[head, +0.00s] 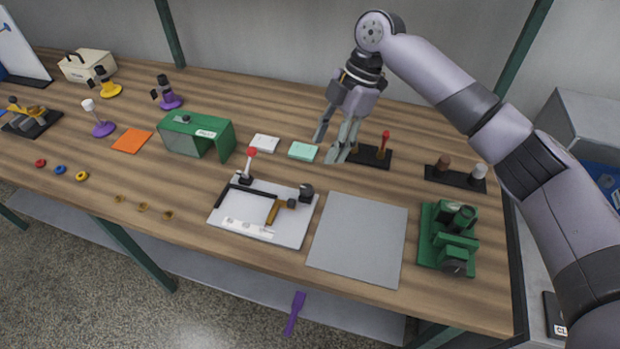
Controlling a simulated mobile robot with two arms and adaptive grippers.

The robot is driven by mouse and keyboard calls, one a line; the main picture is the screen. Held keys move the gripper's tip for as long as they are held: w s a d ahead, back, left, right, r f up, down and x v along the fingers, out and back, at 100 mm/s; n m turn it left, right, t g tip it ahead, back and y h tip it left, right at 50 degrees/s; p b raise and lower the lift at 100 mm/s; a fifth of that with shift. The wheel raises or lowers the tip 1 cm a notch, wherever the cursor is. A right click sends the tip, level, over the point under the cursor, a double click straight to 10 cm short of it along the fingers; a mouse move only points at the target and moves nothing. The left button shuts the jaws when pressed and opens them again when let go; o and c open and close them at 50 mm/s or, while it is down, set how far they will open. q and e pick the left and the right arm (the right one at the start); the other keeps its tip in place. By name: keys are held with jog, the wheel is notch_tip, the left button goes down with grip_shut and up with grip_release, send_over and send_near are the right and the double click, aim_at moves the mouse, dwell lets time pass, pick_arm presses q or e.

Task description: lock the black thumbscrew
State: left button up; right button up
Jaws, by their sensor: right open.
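I cannot tell for sure which part is the black thumbscrew. A small black knob (306,190) stands at the right edge of a white board (293,231), beside an orange-brown handle (274,210). My right gripper (329,150) is open, pointing down, behind the white board and near a red-tipped lever on a black base (376,157). Nothing shows between its fingers. My left gripper is out of view.
A bare grey mat (358,240) lies between the white board and the green machine. A green cover (222,142) and white and mint blocks (303,151) are behind. A black rack (456,178) is at right.

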aim_at(307, 187)
jog(key=p+x, duration=0.1)
jog(key=x, duration=0.9)
jog(key=shift+w, duration=0.1)
jog(key=shift+a+f, duration=0.2)
jog(key=shift+f, duration=0.45)
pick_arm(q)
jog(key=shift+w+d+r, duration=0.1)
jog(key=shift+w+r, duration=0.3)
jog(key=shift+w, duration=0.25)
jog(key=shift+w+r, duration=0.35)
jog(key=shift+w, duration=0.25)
pick_arm(e)
grip_shut()
